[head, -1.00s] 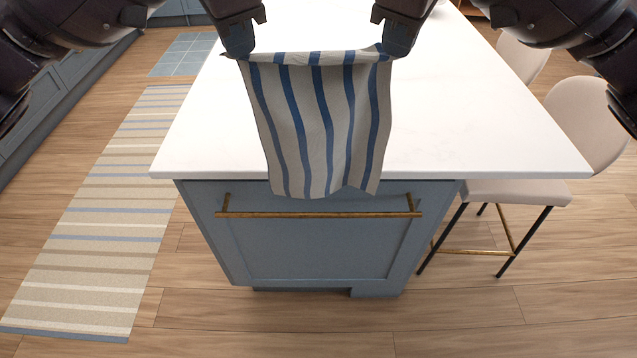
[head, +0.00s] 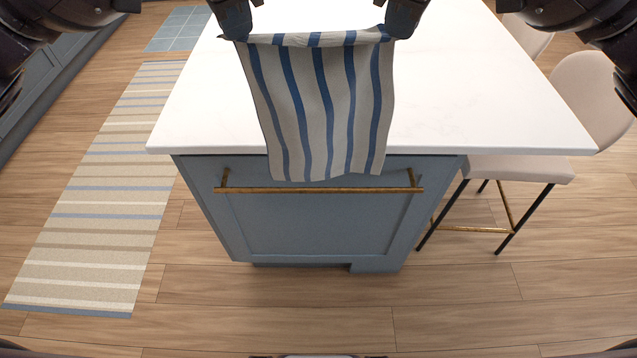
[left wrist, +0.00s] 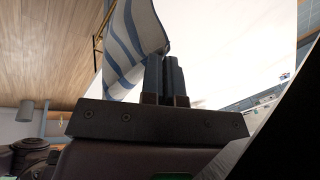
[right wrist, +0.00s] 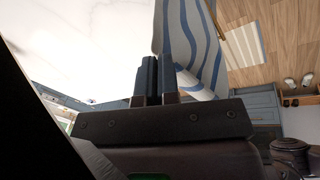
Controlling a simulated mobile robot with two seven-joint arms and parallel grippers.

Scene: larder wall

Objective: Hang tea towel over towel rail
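The tea towel (head: 318,105), off-white with blue stripes, hangs spread between my two grippers. My left gripper (head: 238,35) is shut on its top left corner and my right gripper (head: 396,35) is shut on its top right corner. Its lower edge hangs in front of the island's end, just above the towel rail (head: 320,190) as seen in the head view. The rail is a brass bar on the blue end panel, and it is bare. The towel also shows beside the fingers in the left wrist view (left wrist: 130,45) and the right wrist view (right wrist: 192,50).
The white island top (head: 480,110) lies behind and beside the towel. Cream stools (head: 590,100) stand at its right side. A striped runner (head: 100,215) lies on the wooden floor at left. The floor in front of the island is clear.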

